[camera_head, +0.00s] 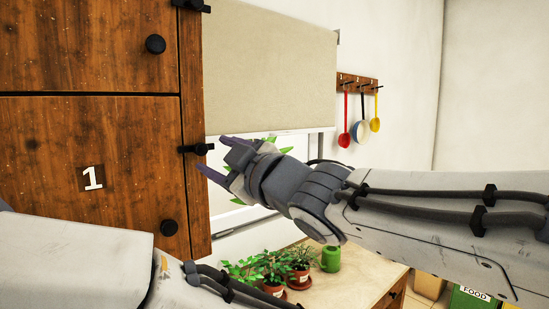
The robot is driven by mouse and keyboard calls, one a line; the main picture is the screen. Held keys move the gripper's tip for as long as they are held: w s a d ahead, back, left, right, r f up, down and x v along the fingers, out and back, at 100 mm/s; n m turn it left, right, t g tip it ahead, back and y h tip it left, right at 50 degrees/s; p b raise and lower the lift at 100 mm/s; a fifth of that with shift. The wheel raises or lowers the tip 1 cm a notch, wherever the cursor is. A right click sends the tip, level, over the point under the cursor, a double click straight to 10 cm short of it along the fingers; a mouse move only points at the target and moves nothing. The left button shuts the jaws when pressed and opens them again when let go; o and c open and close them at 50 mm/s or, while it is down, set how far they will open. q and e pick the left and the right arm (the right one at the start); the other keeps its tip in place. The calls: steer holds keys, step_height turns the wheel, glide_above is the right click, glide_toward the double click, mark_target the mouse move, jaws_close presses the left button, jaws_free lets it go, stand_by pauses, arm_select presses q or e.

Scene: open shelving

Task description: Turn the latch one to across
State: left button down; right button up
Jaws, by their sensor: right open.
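The wooden door marked with a white 1 (93,178) is at the left and looks closed, with a round black knob (169,228) low on its right side. A small black latch (194,149) sits on the wooden frame by the door's upper right edge. It appears sideways in the picture; its exact turn is hard to tell. My right gripper (210,155) is open and empty, its dark fingers pointing left near the latch. I cannot tell whether they touch it. My left arm shows at the lower left, but its gripper is out of view.
Another door with a knob (155,44) and a latch (191,5) is above. Potted plants (273,287) and a green watering can (331,259) stand on a low wooden cabinet (363,273) below my right arm. Utensils hang from a wall rack (346,82).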

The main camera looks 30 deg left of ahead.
steer(key=v, duration=0.5)
steer(key=shift+b, duration=0.3)
steer(key=w+d+f+m+h, duration=0.2)
steer(key=d+f+m+h, duration=0.35)
steer(key=d+f, duration=0.55)
steer(key=w+d+f+m+h, duration=0.1)
steer(key=d+f+m+h, duration=0.45)
steer(key=f, duration=0.85)
steer(key=s+d+f+m+g+h, duration=0.4)
steer(key=s+d+f+g, duration=0.3)
steer(key=s+d+f, duration=0.7)
steer(key=shift+s+d+h, duration=0.2)
steer(key=shift+s+h, duration=0.5)
steer(key=shift+s, duration=0.05)
